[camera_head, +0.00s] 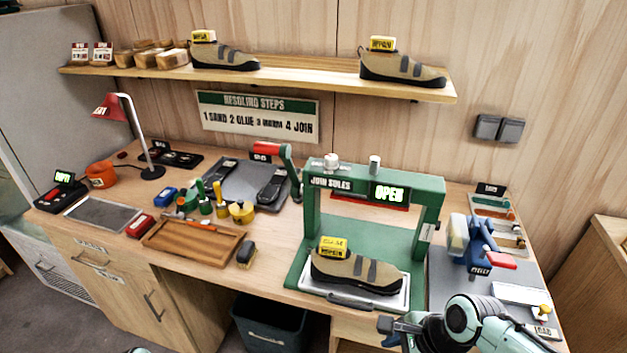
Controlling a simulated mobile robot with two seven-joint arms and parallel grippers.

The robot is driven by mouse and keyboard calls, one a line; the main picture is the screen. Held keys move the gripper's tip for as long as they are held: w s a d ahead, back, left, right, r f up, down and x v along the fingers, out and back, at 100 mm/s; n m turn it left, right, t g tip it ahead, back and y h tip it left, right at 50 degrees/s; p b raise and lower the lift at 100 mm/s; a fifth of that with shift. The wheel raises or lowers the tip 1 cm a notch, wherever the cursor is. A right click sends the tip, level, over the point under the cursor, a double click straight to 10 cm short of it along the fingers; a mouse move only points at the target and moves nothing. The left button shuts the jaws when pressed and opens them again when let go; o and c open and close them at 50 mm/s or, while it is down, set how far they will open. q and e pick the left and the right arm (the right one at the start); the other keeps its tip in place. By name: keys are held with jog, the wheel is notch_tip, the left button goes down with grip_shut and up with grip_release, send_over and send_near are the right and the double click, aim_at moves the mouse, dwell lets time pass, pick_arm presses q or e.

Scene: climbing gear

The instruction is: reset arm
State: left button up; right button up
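My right arm comes in from the lower right. Its gripper (388,331) is at the bottom edge, in front of the green press (306,215) and just below the tray (345,299). Its fingers point left; the view is too small to tell whether they are parted, and I see nothing held in them. A tan and black shoe (365,272) with a yellow tag (332,246) sits on the tray in the press, apart from the gripper. The press display (389,194) reads OPEN. My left gripper is not in view; only a small pale piece shows at the bottom edge.
The workbench (200,290) holds a wooden tray (190,243), a brush (246,255), glue pots (241,212), a red lamp (110,106) and a blue machine (471,240) at right. Two shoes stand on the wall shelf (290,80). A dark bin (270,325) stands below the bench.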

notch_tip(320, 180, down, 22)
jog(key=s+n+g+p, duration=0.2)
jog(key=s+n, duration=0.1)
jog(key=n, duration=0.3)
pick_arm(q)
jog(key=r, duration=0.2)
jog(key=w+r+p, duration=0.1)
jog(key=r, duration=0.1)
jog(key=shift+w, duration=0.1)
pick_arm(e)
jog(key=s+a+f+n+g, duration=0.1)
jog(key=s+f+n, duration=0.6)
jog(key=s+f, duration=0.7)
jog(key=shift+s+a+f, duration=0.4)
jog(key=shift+s+a, duration=0.45)
